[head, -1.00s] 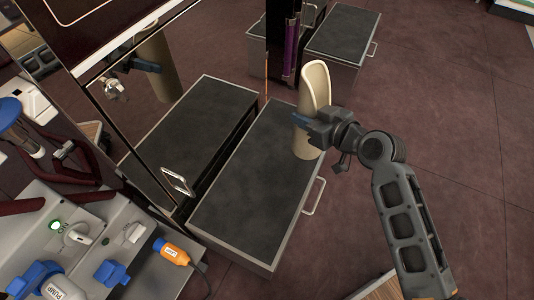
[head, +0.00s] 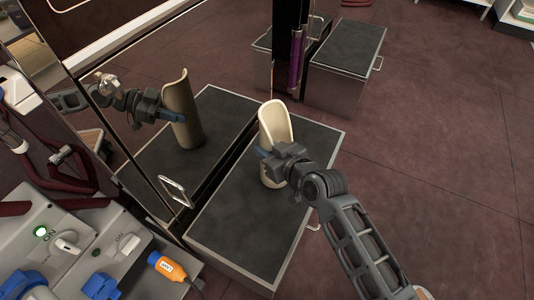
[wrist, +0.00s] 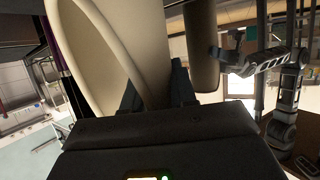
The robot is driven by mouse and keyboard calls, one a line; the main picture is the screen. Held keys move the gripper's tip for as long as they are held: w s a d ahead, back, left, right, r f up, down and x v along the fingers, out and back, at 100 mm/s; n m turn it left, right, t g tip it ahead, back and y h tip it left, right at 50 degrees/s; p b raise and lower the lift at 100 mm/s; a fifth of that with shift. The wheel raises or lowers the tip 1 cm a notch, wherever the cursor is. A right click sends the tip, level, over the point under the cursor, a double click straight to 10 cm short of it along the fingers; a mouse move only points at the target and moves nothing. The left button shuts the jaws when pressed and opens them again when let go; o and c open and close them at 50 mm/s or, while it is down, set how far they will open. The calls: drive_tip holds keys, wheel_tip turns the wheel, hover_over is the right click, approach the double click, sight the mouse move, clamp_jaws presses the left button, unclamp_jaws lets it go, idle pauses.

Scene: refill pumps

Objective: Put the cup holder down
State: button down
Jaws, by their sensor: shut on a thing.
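The cup holder (head: 275,124) is a cream, upright tube with a slanted, scooped open top. My gripper (head: 268,160) is shut on its side. In the head view it appears over the dark top of a grey metal box (head: 235,217). Whether its base touches the box top I cannot tell. In the wrist view the cup holder (wrist: 140,40) fills the upper left, between the dark fingers (wrist: 155,92).
A mirror panel at the left reflects the cup holder (head: 183,112), my arm and the box. Another dark-topped box (head: 347,47) stands behind. A console with an orange plug (head: 168,266) is at the lower left. Open red floor (head: 450,150) lies right.

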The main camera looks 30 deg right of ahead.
drive_tip(key=shift+f, duration=0.35)
drive_tip(key=c, duration=0.9)
unclamp_jaws()
drive_tip(key=p+v, duration=0.3)
drive_tip(key=v, duration=0.9)
drive_tip(key=shift+d, duration=0.1)
